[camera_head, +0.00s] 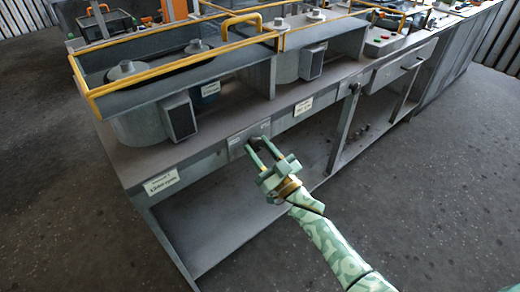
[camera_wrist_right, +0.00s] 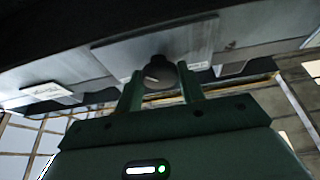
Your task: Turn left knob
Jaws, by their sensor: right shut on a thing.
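The left knob (camera_wrist_right: 159,73) is a dark round knob on a grey metal panel (camera_wrist_right: 190,42) on the front of the bench. In the wrist view it sits between the two fingers of my right gripper (camera_wrist_right: 161,88), which is shut on it. In the head view my right gripper (camera_head: 262,150) reaches up to the same panel (camera_head: 250,132), and its fingers partly hide the knob (camera_head: 256,141). My left gripper is not in view.
The grey bench (camera_head: 125,170) carries blower housings (camera_head: 140,122) with yellow rails (camera_head: 90,100) above. White labels (camera_head: 161,182) mark its front edge. An open lower shelf (camera_head: 215,240) lies below the panel. The floor in front is clear.

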